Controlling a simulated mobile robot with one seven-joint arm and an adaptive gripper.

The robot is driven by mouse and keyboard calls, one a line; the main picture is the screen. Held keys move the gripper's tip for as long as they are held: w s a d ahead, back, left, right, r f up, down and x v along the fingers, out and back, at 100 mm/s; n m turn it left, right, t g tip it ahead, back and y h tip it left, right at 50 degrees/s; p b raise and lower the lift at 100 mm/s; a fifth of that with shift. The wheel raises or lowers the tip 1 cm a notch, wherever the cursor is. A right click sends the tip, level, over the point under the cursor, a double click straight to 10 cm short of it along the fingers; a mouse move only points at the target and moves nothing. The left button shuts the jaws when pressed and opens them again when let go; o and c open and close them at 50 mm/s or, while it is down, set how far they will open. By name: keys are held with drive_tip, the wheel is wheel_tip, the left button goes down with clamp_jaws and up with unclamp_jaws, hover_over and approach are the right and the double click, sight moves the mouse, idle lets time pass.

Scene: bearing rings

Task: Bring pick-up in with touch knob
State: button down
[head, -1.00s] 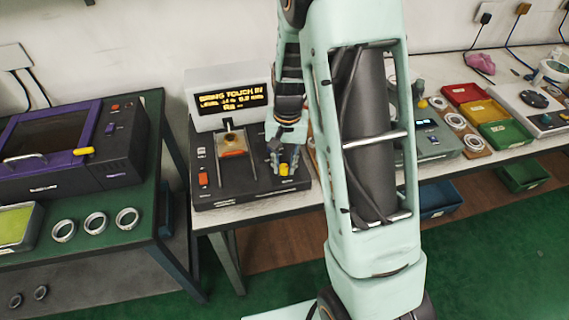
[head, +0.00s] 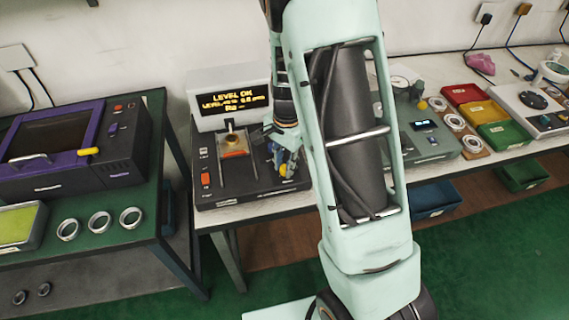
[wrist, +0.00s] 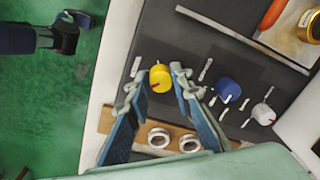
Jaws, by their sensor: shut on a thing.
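The dark instrument (head: 225,190) stands on the bench with a lit display (head: 233,103) that reads "LEVEL OK" on its top line. Its yellow knob (wrist: 160,79) sits between my gripper's fingertips in the wrist view, with a dark red mark on its face. My gripper (wrist: 159,76) is shut on this knob; in the head view my gripper (head: 284,168) is low over the instrument's right side and largely covers it. A blue knob (wrist: 228,90) and a white knob (wrist: 263,114) are to the right. I cannot make out the pick-up's tip clearly.
An orange switch (head: 206,179) is at the instrument's front left. A wooden board with rings (wrist: 174,133) lies close beside the instrument. A purple-framed machine (head: 70,140) and several rings (head: 100,222) are on the left table.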

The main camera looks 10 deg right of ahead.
idle(0.4)
drive_tip(key=c, duration=1.7)
unclamp_jaws()
drive_tip(key=shift+r, duration=0.1)
drive_tip(key=r, duration=1.2)
drive_tip(key=shift+s+d, duration=0.15)
drive_tip(key=shift+d, duration=0.05)
